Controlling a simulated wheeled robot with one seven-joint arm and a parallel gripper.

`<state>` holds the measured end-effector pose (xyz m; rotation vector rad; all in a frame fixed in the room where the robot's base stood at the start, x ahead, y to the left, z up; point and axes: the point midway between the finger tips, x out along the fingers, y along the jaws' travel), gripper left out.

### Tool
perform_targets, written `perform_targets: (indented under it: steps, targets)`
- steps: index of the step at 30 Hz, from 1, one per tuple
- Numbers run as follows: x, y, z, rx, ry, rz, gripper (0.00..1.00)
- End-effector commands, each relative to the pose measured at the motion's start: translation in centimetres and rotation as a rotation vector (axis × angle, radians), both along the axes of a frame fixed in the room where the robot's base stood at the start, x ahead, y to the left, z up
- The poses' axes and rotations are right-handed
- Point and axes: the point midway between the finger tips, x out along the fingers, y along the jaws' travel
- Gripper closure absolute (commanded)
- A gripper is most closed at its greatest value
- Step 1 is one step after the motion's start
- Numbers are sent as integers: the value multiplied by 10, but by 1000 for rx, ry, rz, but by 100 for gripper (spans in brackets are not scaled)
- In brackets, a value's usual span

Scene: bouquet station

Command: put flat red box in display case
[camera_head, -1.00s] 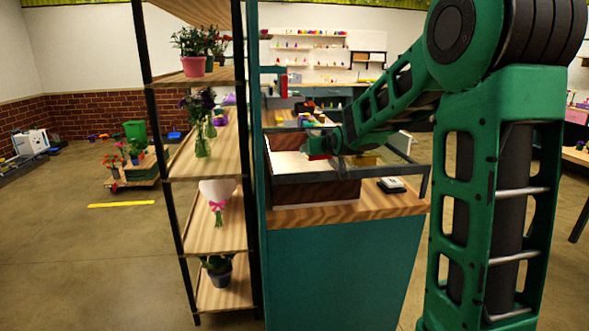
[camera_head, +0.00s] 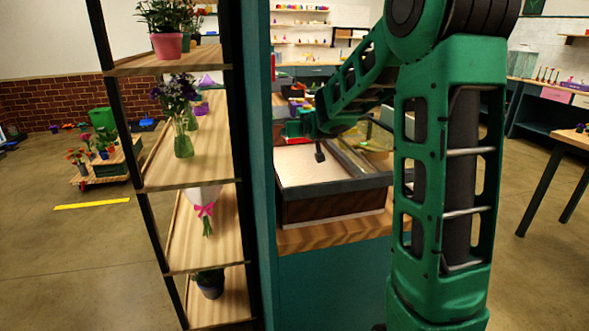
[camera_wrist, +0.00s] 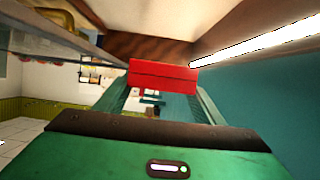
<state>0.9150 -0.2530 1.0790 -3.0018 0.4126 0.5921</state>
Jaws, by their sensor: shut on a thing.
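The flat red box (camera_wrist: 163,77) is between the two fingers of my gripper (camera_wrist: 163,88) in the wrist view, and the gripper is shut on it. In the head view my gripper (camera_head: 299,127) is at the far left part of the display case (camera_head: 335,190), apparently above its rim. The case has a dark frame, a brown wooden side and a pale inside floor (camera_head: 305,166). Whether the box is inside the case's edges cannot be told.
A wooden shelf rack (camera_head: 190,165) with potted flowers and a wrapped bouquet (camera_head: 205,208) stands close on the left. A teal panel (camera_head: 263,150) is between it and the case. A wooden counter (camera_head: 330,233) carries the case. A table (camera_head: 565,140) is at the right.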

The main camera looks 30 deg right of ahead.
Motion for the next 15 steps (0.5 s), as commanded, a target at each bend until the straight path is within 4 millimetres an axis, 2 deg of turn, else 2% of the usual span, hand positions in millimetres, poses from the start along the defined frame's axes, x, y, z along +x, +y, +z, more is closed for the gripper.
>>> perform_targets:
  steps: [8,15]
  targets:
    - [-2,-7,-48,2,6,-9,64]
    - [-3,-8,-64,1,2,-10,64]
